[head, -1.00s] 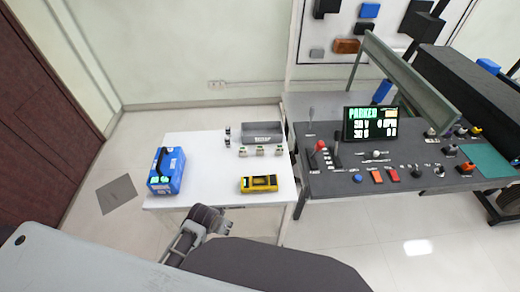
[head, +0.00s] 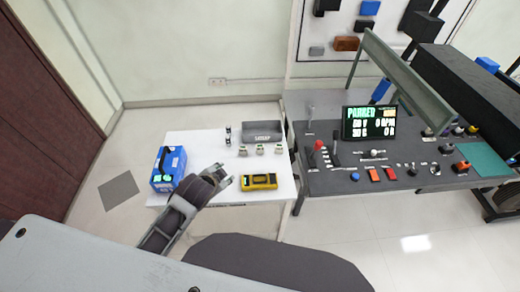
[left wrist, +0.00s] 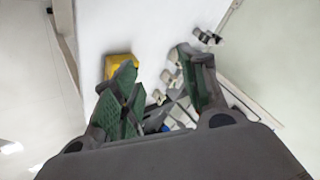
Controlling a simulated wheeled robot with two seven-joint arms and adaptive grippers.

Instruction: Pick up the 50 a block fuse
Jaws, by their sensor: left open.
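Three small pale blocks stand in a row on the white table in the head view: a left one (head: 243,151), a middle one (head: 260,150) and a right one (head: 278,150). Their labels are too small to read, so I cannot tell which is the 50 A block fuse. Small pale blocks (left wrist: 170,76) also show between my fingers in the left wrist view, partly hidden. My left gripper (head: 226,176) is open and empty above the table, left of the yellow meter; its spread green-padded fingers show in the left wrist view (left wrist: 160,72). My right gripper is not in view.
A yellow meter (head: 259,181) lies at the table's (head: 195,147) front right. A blue battery (head: 168,168) stands at the left edge, a grey bin (head: 262,138) at the back. Small dark-and-light parts (head: 228,136) stand left of the bin. A control console (head: 340,180) adjoins right.

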